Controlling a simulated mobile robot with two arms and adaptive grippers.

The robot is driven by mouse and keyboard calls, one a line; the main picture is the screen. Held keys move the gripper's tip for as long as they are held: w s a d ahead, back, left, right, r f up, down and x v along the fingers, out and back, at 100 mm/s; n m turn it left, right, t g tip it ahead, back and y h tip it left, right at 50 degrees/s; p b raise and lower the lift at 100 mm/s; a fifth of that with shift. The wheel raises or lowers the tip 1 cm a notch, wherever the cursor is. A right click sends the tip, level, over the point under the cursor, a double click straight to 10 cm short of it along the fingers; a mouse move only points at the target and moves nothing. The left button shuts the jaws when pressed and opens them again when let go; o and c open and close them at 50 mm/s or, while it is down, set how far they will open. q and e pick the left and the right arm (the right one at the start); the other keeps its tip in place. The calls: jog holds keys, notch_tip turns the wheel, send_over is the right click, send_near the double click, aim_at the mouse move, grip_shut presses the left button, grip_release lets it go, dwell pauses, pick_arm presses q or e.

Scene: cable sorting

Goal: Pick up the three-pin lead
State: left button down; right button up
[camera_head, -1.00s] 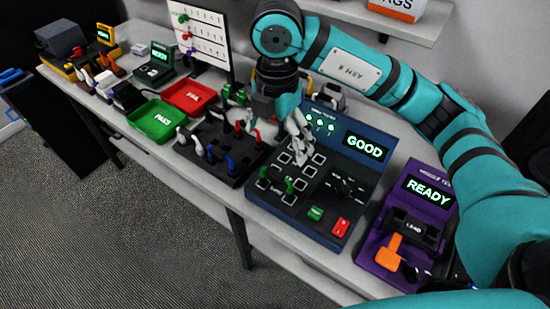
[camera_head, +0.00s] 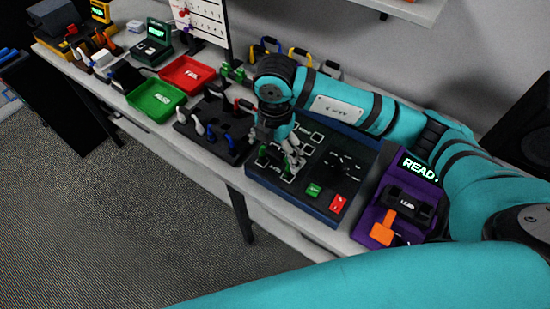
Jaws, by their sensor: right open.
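Two green plugs stand on the blue tester (camera_head: 325,215), one at its left edge (camera_head: 262,151) and one (camera_head: 288,170) just beneath my right gripper. They are too small to tell which, if either, is the three-pin lead. My right gripper (camera_head: 292,160) is open, pointing down over the tester's socket area. It partly covers the nearer green plug, and I cannot tell whether it touches it. A black rack (camera_head: 217,150) left of the tester holds several white, blue and red leads. My left gripper is not in view.
A green tray (camera_head: 156,98) and a red tray (camera_head: 186,74) lie left of the rack. A purple tester (camera_head: 371,222) with an orange lever (camera_head: 382,234) stands to the right. A white board (camera_head: 202,22) stands behind the trays. My right arm crosses above the blue tester.

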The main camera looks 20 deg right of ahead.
aim_at(275, 169)
notch_tip(275, 169, down, 4)
jog(key=shift+r+p, duration=0.15)
jog(key=shift+p, duration=0.65)
jog(key=shift+f, duration=0.45)
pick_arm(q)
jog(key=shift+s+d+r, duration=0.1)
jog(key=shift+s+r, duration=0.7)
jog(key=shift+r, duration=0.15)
pick_arm(e)
jog(key=shift+w, duration=0.1)
jog(key=c, duration=1)
